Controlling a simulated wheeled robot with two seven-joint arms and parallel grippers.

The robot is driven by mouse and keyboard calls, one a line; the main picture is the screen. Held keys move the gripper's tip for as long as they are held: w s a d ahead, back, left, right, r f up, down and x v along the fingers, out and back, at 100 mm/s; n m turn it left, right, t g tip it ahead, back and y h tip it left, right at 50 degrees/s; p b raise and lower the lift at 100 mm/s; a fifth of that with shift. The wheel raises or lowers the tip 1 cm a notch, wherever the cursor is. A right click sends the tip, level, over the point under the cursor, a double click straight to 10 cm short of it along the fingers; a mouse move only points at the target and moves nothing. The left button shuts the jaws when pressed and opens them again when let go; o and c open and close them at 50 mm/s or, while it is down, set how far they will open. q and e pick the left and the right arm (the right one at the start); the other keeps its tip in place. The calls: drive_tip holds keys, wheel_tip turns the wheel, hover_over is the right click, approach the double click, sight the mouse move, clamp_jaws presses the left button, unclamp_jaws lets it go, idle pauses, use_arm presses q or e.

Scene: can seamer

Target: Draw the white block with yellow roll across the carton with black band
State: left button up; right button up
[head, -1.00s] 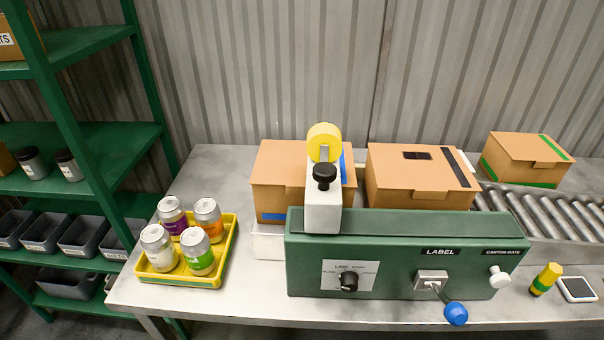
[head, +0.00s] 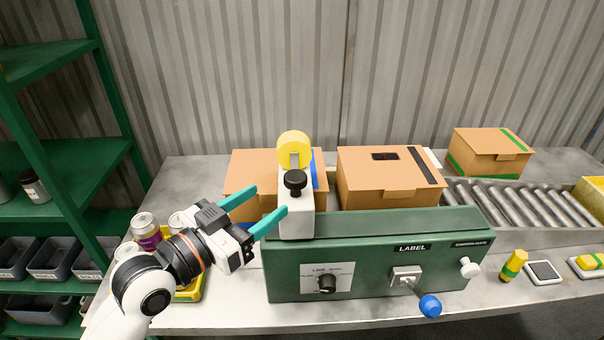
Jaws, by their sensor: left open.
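The white block (head: 297,219) with a yellow roll (head: 294,150) and a black knob (head: 295,183) stands upright at the left end of the green machine (head: 380,262). The carton with the black band (head: 385,187) sits behind the machine, to the right of the block. My left gripper (head: 264,210) is open, its two teal fingers pointing right toward the block's left side. Nothing shows between the fingers, and I cannot tell whether a fingertip touches the block. My right gripper is out of view.
A carton with a blue band (head: 247,177) stands behind the block. A green-banded carton (head: 492,153) is beyond the roller conveyor (head: 522,204). A blue-ended lever (head: 430,305) and white knob (head: 469,267) stick out of the machine's front. My left arm partly covers the yellow tray (head: 190,292) of cans.

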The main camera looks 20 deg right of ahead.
sight(303, 176)
use_arm(q)
drive_tip(key=p+x, duration=0.2)
drive_tip(key=x, duration=0.8)
drive_tip(key=shift+w+d, duration=0.1)
drive_tip(key=shift+d, duration=0.25)
clamp_jaws()
